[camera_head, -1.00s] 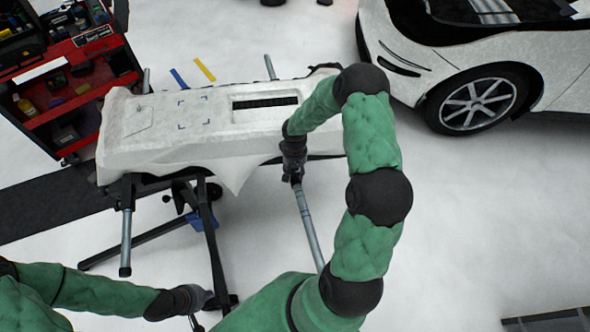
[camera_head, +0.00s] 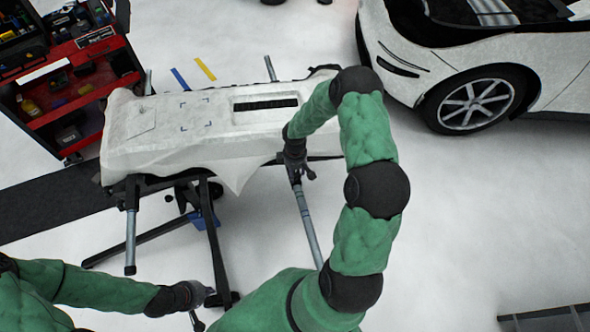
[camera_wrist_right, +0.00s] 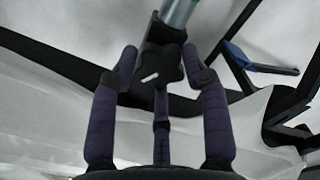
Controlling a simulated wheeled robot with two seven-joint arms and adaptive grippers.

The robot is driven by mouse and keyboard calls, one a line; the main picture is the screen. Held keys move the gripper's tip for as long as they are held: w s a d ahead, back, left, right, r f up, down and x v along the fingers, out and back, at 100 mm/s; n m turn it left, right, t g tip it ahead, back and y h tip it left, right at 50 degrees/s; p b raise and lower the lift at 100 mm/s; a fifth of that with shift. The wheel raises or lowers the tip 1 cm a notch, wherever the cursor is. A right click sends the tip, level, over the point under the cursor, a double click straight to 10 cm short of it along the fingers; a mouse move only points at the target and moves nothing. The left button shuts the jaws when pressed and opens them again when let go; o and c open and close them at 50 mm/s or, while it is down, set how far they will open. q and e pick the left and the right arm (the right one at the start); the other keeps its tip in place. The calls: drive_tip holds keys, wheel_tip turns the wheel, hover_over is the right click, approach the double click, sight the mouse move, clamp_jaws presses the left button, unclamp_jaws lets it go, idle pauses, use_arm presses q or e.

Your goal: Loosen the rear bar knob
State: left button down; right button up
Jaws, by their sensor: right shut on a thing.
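My right gripper (camera_head: 299,172) is at the near edge of the white-wrapped bumper (camera_head: 215,145), where a grey bar (camera_head: 308,228) runs down from the stand. In the right wrist view its dark padded fingers (camera_wrist_right: 161,75) are closed around a black knob (camera_wrist_right: 160,62), next to the clamp on the grey-green bar (camera_wrist_right: 178,14). The knob is hidden in the head view. My left gripper (camera_head: 201,301) hangs low at the bottom left, by the stand's black leg (camera_head: 217,255), away from the knob. Its fingers are too small and partly hidden to read.
The black stand under the bumper has another grey bar (camera_head: 131,240) at the left and a blue part (camera_head: 203,220). A red tool cart (camera_head: 75,115) stands at the far left. A white car (camera_head: 440,60) is at the upper right.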

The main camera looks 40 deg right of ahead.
drive_tip(key=n+p, duration=0.2)
drive_tip(key=n, duration=0.3)
drive_tip(key=shift+r+n, duration=0.1)
drive_tip(key=shift+n, duration=0.2)
drive_tip(key=n+p, duration=0.3)
drive_tip(key=n, duration=0.2)
drive_tip(key=n+p, duration=0.3)
drive_tip(key=n, duration=0.3)
drive_tip(key=shift+n, duration=0.3)
drive_tip(key=n+p, duration=0.2)
drive_tip(key=n, duration=0.2)
drive_tip(key=shift+n, duration=0.4)
drive_tip(key=o, duration=1.1)
drive_tip(key=shift+o, duration=0.2)
